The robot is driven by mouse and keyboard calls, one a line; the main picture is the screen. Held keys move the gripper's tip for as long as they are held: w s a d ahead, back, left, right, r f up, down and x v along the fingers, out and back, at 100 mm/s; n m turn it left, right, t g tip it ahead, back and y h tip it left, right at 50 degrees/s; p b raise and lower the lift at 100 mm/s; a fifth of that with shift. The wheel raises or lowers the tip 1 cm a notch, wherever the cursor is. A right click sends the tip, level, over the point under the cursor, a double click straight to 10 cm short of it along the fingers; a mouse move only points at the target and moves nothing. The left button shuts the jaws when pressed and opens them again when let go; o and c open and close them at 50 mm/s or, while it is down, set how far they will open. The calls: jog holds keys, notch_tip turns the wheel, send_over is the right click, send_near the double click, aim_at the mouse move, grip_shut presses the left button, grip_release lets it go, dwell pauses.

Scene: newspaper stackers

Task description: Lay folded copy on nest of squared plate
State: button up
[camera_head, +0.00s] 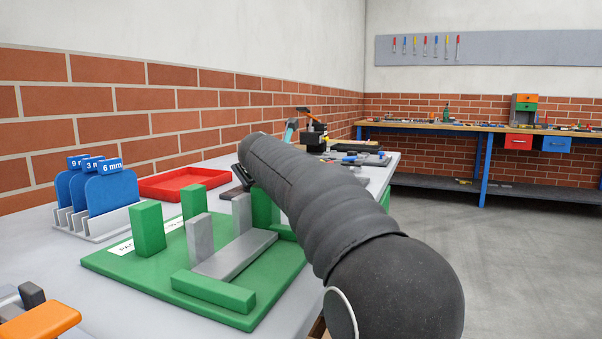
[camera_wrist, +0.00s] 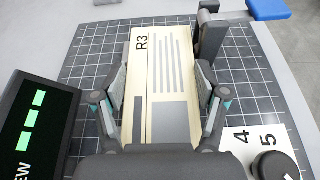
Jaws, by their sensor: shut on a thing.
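The folded copy (camera_wrist: 165,70) is a long cream piece marked R3, with grey printed lines and a grey block, in the wrist view. My gripper (camera_wrist: 162,88) is shut on its two long sides. The copy lies over the dark squared plate (camera_wrist: 88,62), which has pale grid lines. I cannot tell whether the copy touches the plate or is just above it. A grey upright block (camera_wrist: 211,38) stands close by the copy's far right side. No separate nest can be made out; the copy may cover it. In the head view my arm hides the gripper's jaws and the copy.
A dark display (camera_wrist: 35,125) with green bars is at left in the wrist view. A white card (camera_wrist: 238,140) with numbers and a black knob (camera_wrist: 276,165) are at right. In the head view a green fixture (camera_head: 130,262), blue gauges (camera_head: 110,194) and red tray (camera_head: 180,184) occupy the bench.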

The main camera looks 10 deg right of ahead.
jog(key=f, duration=0.3)
jog(key=shift+w+f, duration=0.2)
jog(key=shift+f, duration=0.15)
jog(key=o, duration=1.3)
jog(key=shift+c, duration=0.2)
jog(key=shift+a, duration=0.1)
jog(key=s+a+r, duration=0.1)
jog(key=s, duration=0.1)
jog(key=s+a+r, duration=0.1)
jog(key=s+r, duration=0.1)
jog(key=s+a+r, duration=0.1)
jog(key=s+r, duration=0.1)
jog(key=shift+a+r, duration=0.25)
jog(key=shift+a, duration=0.05)
jog(key=shift+s+a+r+p, duration=0.15)
jog(key=shift+s+r+p, duration=0.2)
jog(key=shift+r, duration=0.15)
